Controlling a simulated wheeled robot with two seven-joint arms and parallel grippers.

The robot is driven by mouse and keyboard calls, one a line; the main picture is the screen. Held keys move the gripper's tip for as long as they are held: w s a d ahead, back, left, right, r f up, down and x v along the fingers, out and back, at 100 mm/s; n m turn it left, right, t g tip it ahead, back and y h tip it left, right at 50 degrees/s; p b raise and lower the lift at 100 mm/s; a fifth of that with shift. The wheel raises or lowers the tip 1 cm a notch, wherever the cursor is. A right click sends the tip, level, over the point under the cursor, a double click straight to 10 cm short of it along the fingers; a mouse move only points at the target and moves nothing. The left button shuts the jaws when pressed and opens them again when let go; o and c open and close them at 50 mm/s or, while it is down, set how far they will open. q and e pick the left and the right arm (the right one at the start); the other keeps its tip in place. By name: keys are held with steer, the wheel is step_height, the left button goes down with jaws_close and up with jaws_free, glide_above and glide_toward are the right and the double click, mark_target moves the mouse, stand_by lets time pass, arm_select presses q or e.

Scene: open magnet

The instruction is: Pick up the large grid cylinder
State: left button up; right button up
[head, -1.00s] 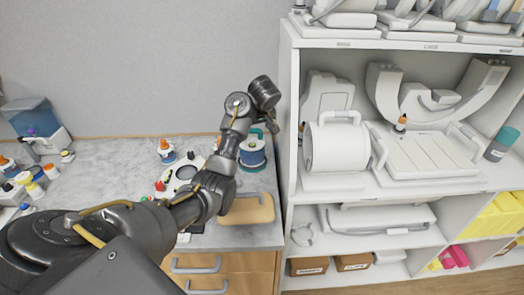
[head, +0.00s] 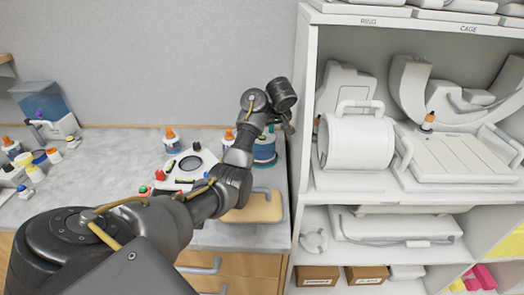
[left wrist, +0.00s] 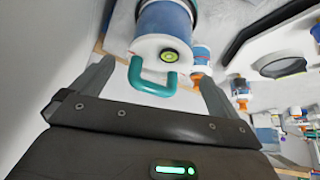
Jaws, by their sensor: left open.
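A blue cylinder (head: 264,150) with a teal handle stands on the counter beside the shelf unit; my left arm partly hides it in the head view. In the left wrist view the blue cylinder (left wrist: 164,22) shows its pale end, a green round spot and the teal handle (left wrist: 152,84). My left gripper (left wrist: 155,74) is open, with its fingers apart on either side of the handle and nothing held. In the head view the left gripper (head: 288,124) is mostly hidden behind its wrist. No grid pattern can be made out. My right gripper is out of view.
A white drum (head: 356,143) with a handle stands on the shelf unit (head: 308,100) close to the right. A tan board (head: 254,207) lies at the counter's front edge. A white device (head: 192,164) and several bottles stand on the counter (head: 105,190), left of the cylinder.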

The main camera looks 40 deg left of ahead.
mark_target(262, 140)
arm_select(q)
steer(key=shift+x, duration=1.05)
steer(key=shift+a+r, duration=0.1)
steer(key=shift+a, duration=0.05)
steer(key=shift+a, duration=0.2)
steer(key=x, duration=0.5)
steer(key=shift+a, duration=0.1)
steer(key=shift+r, duration=0.1)
steer(key=shift+c, duration=0.9)
steer(key=c, duration=1.4)
steer(key=shift+w, duration=0.15)
steer(key=shift+c, duration=0.5)
